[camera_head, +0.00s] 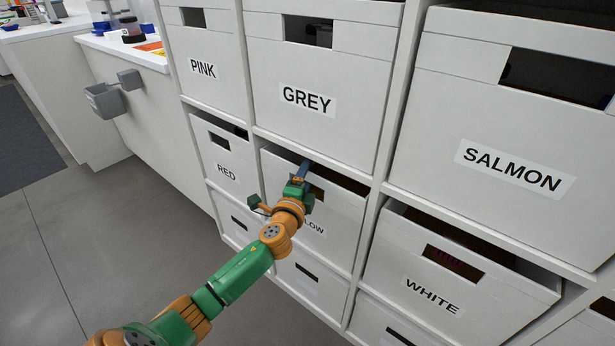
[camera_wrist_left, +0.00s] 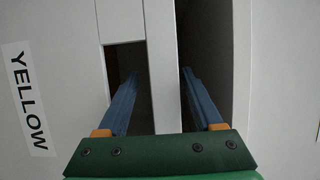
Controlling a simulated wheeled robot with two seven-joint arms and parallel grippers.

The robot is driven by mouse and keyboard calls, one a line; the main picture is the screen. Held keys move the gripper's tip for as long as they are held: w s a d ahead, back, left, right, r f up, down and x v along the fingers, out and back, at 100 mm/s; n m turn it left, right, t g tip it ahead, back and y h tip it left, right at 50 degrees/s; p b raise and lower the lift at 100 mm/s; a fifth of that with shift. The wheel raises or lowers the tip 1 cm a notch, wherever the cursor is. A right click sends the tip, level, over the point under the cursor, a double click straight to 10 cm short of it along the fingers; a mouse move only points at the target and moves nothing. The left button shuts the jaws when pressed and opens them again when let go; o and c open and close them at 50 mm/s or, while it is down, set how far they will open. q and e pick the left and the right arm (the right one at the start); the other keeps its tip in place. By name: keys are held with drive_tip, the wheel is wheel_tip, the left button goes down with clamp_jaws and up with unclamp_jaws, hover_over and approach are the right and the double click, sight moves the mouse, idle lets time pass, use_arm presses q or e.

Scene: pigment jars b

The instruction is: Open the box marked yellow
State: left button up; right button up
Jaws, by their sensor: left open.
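The box marked yellow (camera_head: 338,226) is a white box in the cabinet's middle row, under the grey box. My left arm covers part of its label in the head view; the whole label (camera_wrist_left: 28,98) shows in the left wrist view. My left gripper (camera_head: 307,172) is at the top of its front, open. In the left wrist view its two blue fingers (camera_wrist_left: 160,74) lie either side of the front's top rim (camera_wrist_left: 163,95), one over the handle slot (camera_wrist_left: 122,75), the other at the dark gap above the rim. I cannot tell whether either touches.
Boxes marked red (camera_head: 222,160), grey (camera_head: 318,122), pink (camera_head: 203,88), salmon (camera_head: 480,135) and white (camera_head: 450,318) surround it. Shelf boards and uprights frame them. A grey bin (camera_head: 105,101) hangs at the left counter. The floor (camera_head: 120,235) at left is clear.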

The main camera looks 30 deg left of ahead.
use_arm(q)
drive_tip(key=shift+x, duration=0.85)
drive_tip(key=shift+d+r, duration=0.2)
drive_tip(key=shift+r, duration=0.15)
drive_tip(key=shift+f, duration=0.1)
drive_tip(key=shift+c, duration=1.3)
clamp_jaws()
